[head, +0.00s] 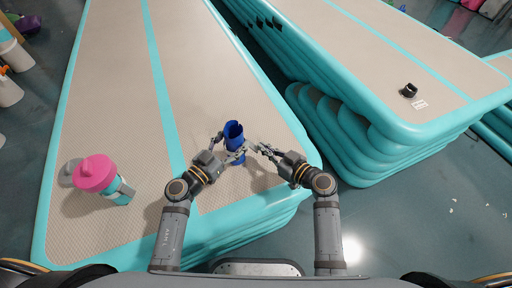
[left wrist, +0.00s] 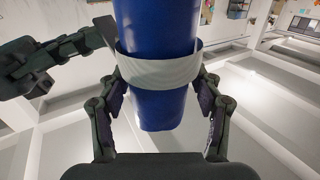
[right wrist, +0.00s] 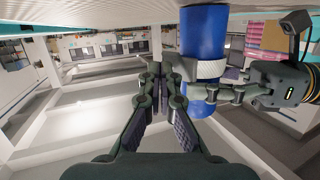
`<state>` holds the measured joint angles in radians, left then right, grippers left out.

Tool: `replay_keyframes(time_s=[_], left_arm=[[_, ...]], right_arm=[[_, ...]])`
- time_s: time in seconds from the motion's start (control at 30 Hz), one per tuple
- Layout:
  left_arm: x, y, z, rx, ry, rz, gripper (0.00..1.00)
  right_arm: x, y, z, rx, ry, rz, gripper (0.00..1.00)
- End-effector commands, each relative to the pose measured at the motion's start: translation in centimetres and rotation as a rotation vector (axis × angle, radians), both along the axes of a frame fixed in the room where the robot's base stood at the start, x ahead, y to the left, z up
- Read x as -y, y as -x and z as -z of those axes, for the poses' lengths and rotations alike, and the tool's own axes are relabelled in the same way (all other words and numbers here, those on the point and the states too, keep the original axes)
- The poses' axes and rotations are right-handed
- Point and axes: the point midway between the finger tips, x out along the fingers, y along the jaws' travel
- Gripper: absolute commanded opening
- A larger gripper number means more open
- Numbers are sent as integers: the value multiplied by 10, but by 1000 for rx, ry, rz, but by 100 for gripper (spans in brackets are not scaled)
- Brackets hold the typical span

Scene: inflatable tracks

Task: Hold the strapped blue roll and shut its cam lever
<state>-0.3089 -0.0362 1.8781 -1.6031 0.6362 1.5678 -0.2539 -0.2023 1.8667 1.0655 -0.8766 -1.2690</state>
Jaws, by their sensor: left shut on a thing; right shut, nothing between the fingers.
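The blue roll (head: 234,130) stands upright above the beige track in the head view, with a pale grey strap (left wrist: 160,70) around it. My left gripper (head: 236,150) is shut on the roll, a finger on each side at or just below the strap in the left wrist view. My right gripper (head: 258,149) is shut and empty, its fingertips beside the strap. In the right wrist view its closed tips (right wrist: 165,70) are just left of the roll (right wrist: 203,35). I cannot make out the cam lever clearly or tell whether the tips touch it.
Stacked teal-edged tracks (head: 340,130) lie to the right across a floor gap, with a small black object (head: 409,90) on top. The near track's far part is clear.

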Motion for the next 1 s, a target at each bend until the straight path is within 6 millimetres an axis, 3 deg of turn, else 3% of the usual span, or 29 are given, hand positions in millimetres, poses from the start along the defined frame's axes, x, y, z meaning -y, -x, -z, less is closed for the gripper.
replay_keyframes(time_s=[1.0], left_arm=[[0, 0, 1, 2, 1, 0, 18]], right_arm=[[-16, -1, 8, -6, -19, 3, 0]])
